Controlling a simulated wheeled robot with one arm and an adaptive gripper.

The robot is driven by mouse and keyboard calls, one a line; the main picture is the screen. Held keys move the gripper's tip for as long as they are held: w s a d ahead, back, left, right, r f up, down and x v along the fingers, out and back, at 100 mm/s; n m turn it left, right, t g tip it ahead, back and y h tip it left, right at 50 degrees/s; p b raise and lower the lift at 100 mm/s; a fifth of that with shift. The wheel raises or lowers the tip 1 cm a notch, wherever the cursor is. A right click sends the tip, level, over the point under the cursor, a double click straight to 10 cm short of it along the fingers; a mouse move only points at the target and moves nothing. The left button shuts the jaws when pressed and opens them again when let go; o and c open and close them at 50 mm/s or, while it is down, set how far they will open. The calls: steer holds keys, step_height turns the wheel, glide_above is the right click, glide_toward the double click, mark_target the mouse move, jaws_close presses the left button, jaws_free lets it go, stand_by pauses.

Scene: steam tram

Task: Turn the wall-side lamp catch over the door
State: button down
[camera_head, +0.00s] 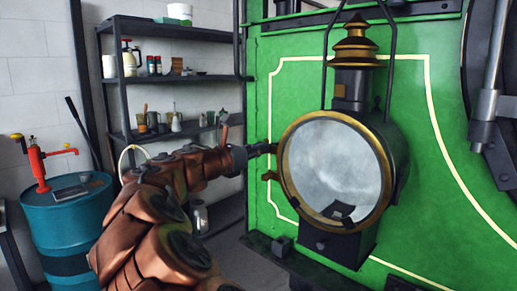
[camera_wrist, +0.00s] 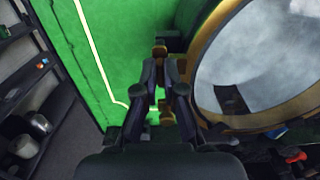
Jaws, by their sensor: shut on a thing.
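The round lamp (camera_head: 352,100) has a brass-rimmed glass door (camera_head: 335,170) and hangs on the green tram panel. Its door also fills the right of the wrist view (camera_wrist: 255,65). My gripper (camera_head: 264,149) reaches in from the left to the door's wall-side edge. In the wrist view its two dark fingers (camera_wrist: 163,68) are closed on a small brass catch (camera_wrist: 160,49) beside the rim. The fingers hide part of the catch, and its exact angle is hard to tell. A second brass piece (camera_head: 270,176) sticks out lower on the same edge.
A dark shelf unit (camera_head: 178,78) with cans and jars stands at the left wall. A blue drum (camera_head: 68,225) with a red pump stands front left. A dark ledge (camera_head: 262,246) runs below the lamp. A steel rod (camera_head: 487,105) is at the right.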

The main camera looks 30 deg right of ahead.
steer(key=shift+s+f+m+b, duration=0.1)
steer(key=shift+m+b, duration=2.2)
steer(key=shift+m, duration=0.65)
steer(key=shift+s+f+m+b, duration=0.1)
steer(key=shift+s+m+b, duration=0.05)
steer(key=shift+m+b, duration=2.55)
steer(key=shift+s+f+m+b, duration=0.1)
steer(key=shift+m+b, duration=1.85)
steer(key=shift+m, duration=1.3)
steer(key=shift+r, duration=0.1)
steer(key=c, duration=1.3)
jaws_free()
